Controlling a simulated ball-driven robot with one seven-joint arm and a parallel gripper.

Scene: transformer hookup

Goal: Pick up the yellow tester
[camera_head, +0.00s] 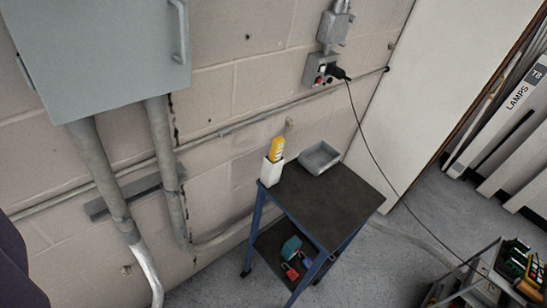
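The yellow tester (277,147) stands upright in a white holder (271,172). The holder is at the back left corner of the dark top of a small blue-legged cart (325,204). The tester's lower part is hidden inside the holder, and its upper part sticks out. My gripper is not in view, so I cannot see whether it is open or shut.
A grey tray (319,158) sits beside the holder. The cart's lower shelf bears red padlocks (290,271) and a teal item (291,247). A black cord (366,140) hangs from a wall outlet (318,70). A grey cabinet (100,50) and conduits line the wall.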

